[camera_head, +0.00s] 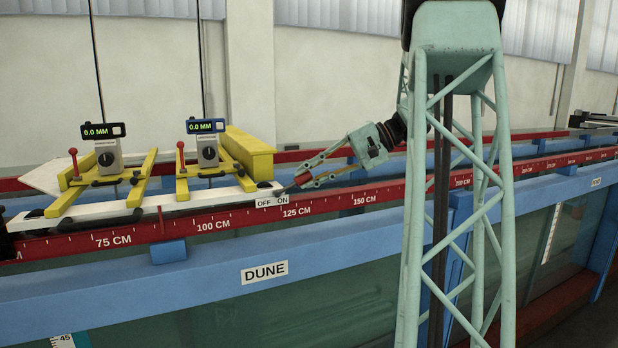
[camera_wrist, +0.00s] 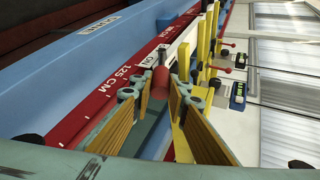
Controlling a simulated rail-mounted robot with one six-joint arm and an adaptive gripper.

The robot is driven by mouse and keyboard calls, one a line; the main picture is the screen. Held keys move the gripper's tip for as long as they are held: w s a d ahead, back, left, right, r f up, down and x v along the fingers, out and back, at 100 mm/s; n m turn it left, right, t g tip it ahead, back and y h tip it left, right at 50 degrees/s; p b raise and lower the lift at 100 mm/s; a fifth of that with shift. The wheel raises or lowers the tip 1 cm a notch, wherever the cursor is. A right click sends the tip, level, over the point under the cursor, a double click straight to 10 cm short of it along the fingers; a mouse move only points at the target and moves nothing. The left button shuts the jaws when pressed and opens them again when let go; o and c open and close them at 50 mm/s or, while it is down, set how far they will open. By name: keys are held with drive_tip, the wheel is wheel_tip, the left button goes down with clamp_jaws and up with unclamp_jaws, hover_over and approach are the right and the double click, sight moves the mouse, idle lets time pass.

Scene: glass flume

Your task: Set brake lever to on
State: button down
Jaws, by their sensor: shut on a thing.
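The brake lever's red handle (camera_head: 304,178) shows in the head view between my gripper's fingers, just right of and above the OFF/ON label (camera_head: 272,202). My gripper (camera_head: 298,181) reaches down and left to the right end of the white carriage beam. In the wrist view the red cylindrical handle (camera_wrist: 160,83) sits between the two fingertips of my gripper (camera_wrist: 159,88), which are shut on it. The label (camera_wrist: 150,60) is just beyond it, partly covered. The lever's pivot is hidden, so I cannot tell its exact setting.
Two yellow carriages with point gauges (camera_head: 104,150) (camera_head: 207,148) stand left of my gripper, each with a small red-knobbed lever. A yellow beam (camera_head: 247,150) lies behind. The red rail (camera_head: 345,199) with a centimetre scale runs along the flume. The rail to the right looks clear.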

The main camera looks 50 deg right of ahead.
drive_tip(key=shift+f, duration=0.1)
drive_tip(key=c, duration=2.5)
unclamp_jaws()
drive_tip(key=v, duration=1.2)
